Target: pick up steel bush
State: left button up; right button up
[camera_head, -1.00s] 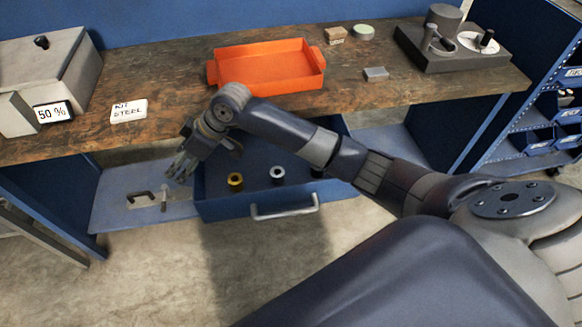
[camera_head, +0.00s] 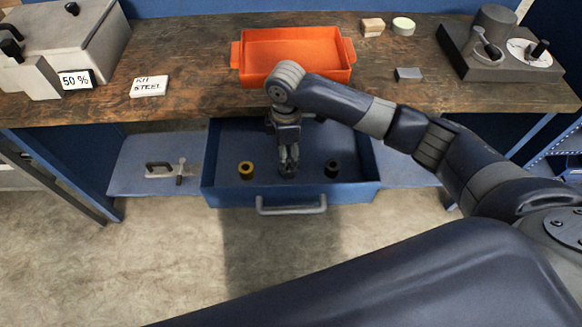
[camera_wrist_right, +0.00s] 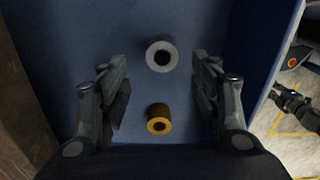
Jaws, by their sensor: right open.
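The steel bush (camera_wrist_right: 162,56) is a silver-grey ring in the blue drawer (camera_head: 222,197). In the wrist view it lies ahead, between the lines of the two fingers. My right gripper (camera_wrist_right: 158,75) is open and empty, pointing down into the drawer. In the head view my right gripper (camera_head: 288,170) hides the steel bush. A brass-yellow bush (camera_head: 246,170) lies to its left and a black bush (camera_head: 331,168) to its right. The yellow bush (camera_wrist_right: 158,118) also shows between the fingers in the wrist view. My left gripper is not in view.
The drawer stands open under a wooden bench (camera_head: 190,75), its handle (camera_head: 291,206) at the front. An orange tray (camera_head: 295,62) and a "KIT STEEL" card (camera_head: 149,86) are on the bench. A shelf (camera_head: 140,155) with a black-handled tool (camera_head: 165,169) is left of the drawer.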

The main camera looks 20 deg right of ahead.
jog(key=shift+d+f, duration=0.1)
jog(key=shift+f, duration=0.65)
jog(key=f, duration=0.4)
jog(key=shift+s+d+f, duration=0.2)
jog(key=shift+s+d, duration=0.05)
jog(key=shift+f, duration=0.2)
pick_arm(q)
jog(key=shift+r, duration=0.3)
pick_arm(e)
jog(key=c, duration=1.4)
